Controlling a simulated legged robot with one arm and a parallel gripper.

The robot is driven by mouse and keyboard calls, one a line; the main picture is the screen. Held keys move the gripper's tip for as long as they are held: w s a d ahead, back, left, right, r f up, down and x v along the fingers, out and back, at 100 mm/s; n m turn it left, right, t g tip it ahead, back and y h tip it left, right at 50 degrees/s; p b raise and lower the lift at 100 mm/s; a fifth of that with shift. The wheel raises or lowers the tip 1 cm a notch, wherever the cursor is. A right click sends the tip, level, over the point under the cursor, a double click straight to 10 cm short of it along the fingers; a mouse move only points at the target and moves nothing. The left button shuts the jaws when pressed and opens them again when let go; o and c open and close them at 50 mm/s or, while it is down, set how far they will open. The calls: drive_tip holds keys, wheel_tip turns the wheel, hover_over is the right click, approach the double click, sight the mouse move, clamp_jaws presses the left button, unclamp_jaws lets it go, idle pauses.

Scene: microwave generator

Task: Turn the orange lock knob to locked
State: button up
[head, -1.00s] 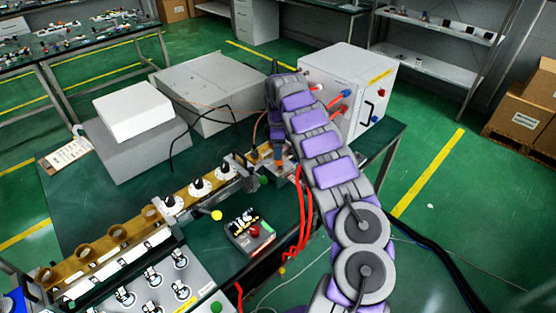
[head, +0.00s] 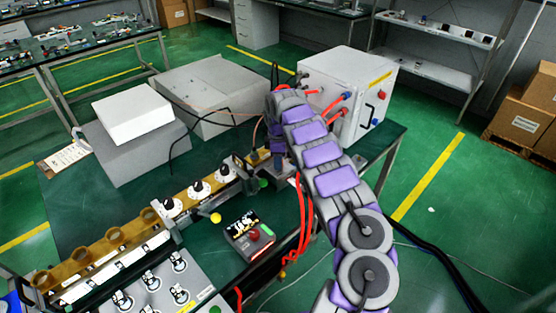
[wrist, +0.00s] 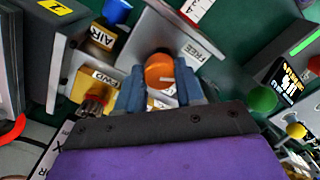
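The orange lock knob (wrist: 159,72) is at the centre of the wrist view, with a pale pointer mark on its face. It stands beside a grey plate marked FREE (wrist: 192,50). My gripper (wrist: 161,88) has its two blue fingers on either side of the knob, one left and one right. The fingers are very close to its sides; whether they press on it cannot be told. In the head view my arm reaches down to the back of the green bench and hides the knob.
The white cabinet (head: 345,85) with red cables stands behind my arm.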

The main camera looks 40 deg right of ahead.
drive_tip(key=c, duration=0.5)
drive_tip(key=shift+r+m+p, duration=0.15)
drive_tip(key=shift+m+p, duration=0.15)
drive_tip(key=shift+p, duration=0.25)
drive_tip(key=shift+m+p, duration=0.3)
drive_tip(key=shift+p, duration=0.05)
drive_tip(key=m+p, duration=0.3)
drive_tip(key=shift+w+a+r, duration=0.1)
drive_tip(key=m+p, duration=0.2)
drive_tip(key=m, duration=0.1)
drive_tip(key=shift+m, duration=0.4)
drive_tip(key=shift+d+m+p, duration=0.15)
drive_tip(key=shift+m+p, duration=0.4)
drive_tip(key=shift+m, duration=0.4)
drive_tip(key=shift+d+m+p, duration=0.1)
drive_tip(key=shift+m+p, duration=0.45)
drive_tip(key=shift+m, duration=0.4)
drive_tip(key=shift+f, duration=0.2)
